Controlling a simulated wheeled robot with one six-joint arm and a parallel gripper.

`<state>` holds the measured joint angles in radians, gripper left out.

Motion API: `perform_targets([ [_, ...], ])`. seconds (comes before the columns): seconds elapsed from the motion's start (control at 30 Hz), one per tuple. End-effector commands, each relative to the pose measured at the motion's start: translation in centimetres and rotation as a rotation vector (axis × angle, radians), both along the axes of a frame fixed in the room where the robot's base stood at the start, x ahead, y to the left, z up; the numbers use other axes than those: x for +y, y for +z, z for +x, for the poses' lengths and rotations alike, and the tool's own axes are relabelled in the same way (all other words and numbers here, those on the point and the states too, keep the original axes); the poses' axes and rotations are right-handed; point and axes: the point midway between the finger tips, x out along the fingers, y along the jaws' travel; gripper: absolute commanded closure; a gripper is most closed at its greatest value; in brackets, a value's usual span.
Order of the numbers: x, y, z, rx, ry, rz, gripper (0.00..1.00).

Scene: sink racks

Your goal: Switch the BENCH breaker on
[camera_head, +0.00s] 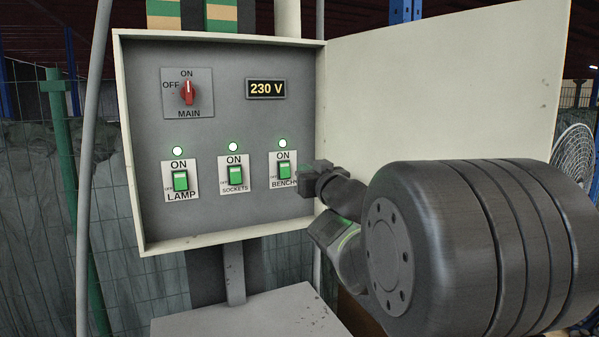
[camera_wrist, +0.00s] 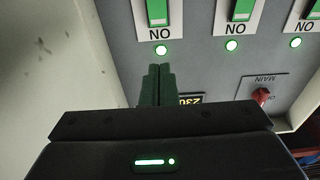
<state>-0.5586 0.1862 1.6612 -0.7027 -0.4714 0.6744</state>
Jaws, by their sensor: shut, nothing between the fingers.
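The BENCH breaker (camera_head: 284,171) is the rightmost of three green rocker switches on the grey panel, with ON printed above and OFF at its side. The round lamp above it (camera_head: 283,143) is lit. In the wrist view, which is upside down, the BENCH rocker (camera_wrist: 157,12) is at the top left and its lit green lamp (camera_wrist: 161,50) is below it. My gripper (camera_head: 301,182) is at the panel's right side, close to the BENCH label and partly covering it. Its fingers (camera_wrist: 156,86) are shut and empty; whether they touch anything cannot be told.
The LAMP (camera_head: 180,180) and SOCKETS (camera_head: 235,175) breakers sit to the left, their lamps lit. The red MAIN knob (camera_head: 188,92) points up to ON. The display (camera_head: 266,89) reads 230 V. The open cabinet door (camera_head: 440,90) stands at the right, behind my arm.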

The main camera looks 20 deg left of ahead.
Motion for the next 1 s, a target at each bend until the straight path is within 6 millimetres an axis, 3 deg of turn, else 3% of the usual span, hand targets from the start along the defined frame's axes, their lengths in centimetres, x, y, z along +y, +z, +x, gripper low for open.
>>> perform_targets([
  [0.2, -1.9, 0.3, -1.6, -0.001, -0.001, -0.001, 1.0],
  [0.63, -2.2, 0.3, -1.9, 0.001, 0.0, -0.001, 1.0],
  [0.83, -1.5, 0.2, -1.4, 0.001, 0.001, -0.001, 1.0],
  [1.0, 0.3, -0.1, 0.2, 0.002, 0.002, -0.001, 1.0],
])
